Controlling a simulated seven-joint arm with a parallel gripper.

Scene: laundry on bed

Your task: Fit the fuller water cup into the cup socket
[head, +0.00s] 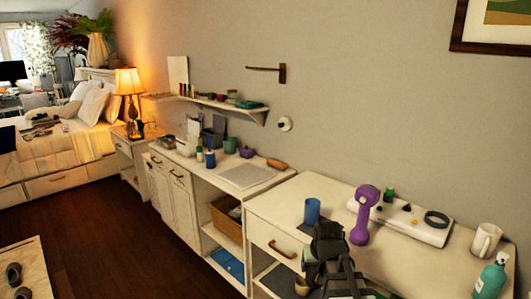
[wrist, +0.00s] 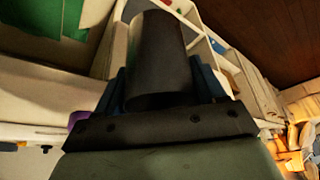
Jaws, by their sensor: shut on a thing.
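A blue cup (head: 312,211) shows upright just above my gripper (head: 322,232) in the head view, over the front left of the near counter. My gripper is shut on this cup. The water level is not visible. A white board (head: 402,222) lies on the counter at the back, with a black ring (head: 437,219) at its right end; I cannot tell for sure which part is the socket.
A purple dumbbell (head: 363,215) stands between the cup and the board. A white mug (head: 486,240) and a teal bottle (head: 491,278) stand at the right. The counter front (head: 410,265) between them and my gripper is clear. A small bowl (head: 302,286) is below.

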